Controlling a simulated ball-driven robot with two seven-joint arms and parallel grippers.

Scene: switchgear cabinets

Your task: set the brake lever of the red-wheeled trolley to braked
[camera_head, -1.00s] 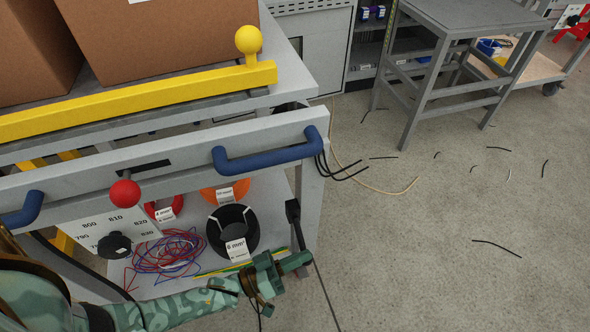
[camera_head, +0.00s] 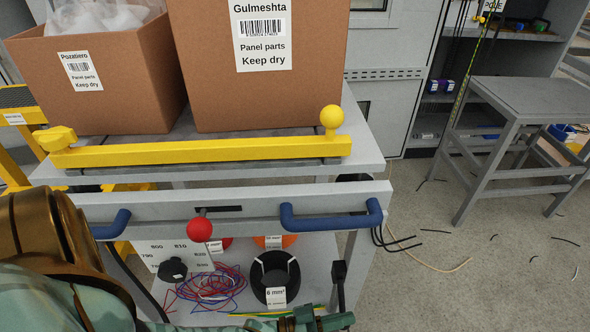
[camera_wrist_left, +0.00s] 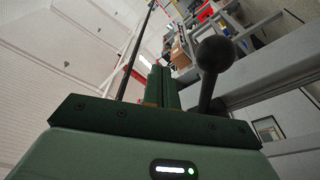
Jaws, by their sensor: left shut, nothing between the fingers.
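A grey trolley fills the middle of the head view; its wheels are hidden, so I cannot tell their colour. A red ball knob (camera_head: 202,230) stands out below a dark slot in its front panel (camera_head: 262,205). A black handle-like part (camera_head: 338,285) hangs at its right front leg; I cannot tell whether this or the knob is the brake lever. My left gripper (camera_head: 340,321) is shut and empty at the bottom edge, just below that black part. In the left wrist view, a dark ball-ended lever (camera_wrist_left: 215,55) rises beyond the green gripper. My right gripper is out of view.
Two cardboard boxes (camera_head: 262,90) stand on the trolley top behind a yellow bar (camera_head: 200,151). Blue handles (camera_head: 332,218) project from its front. Wire coils (camera_head: 207,287) lie on its lower shelf. A grey table (camera_head: 515,100) stands right; the floor between has scattered wire pieces.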

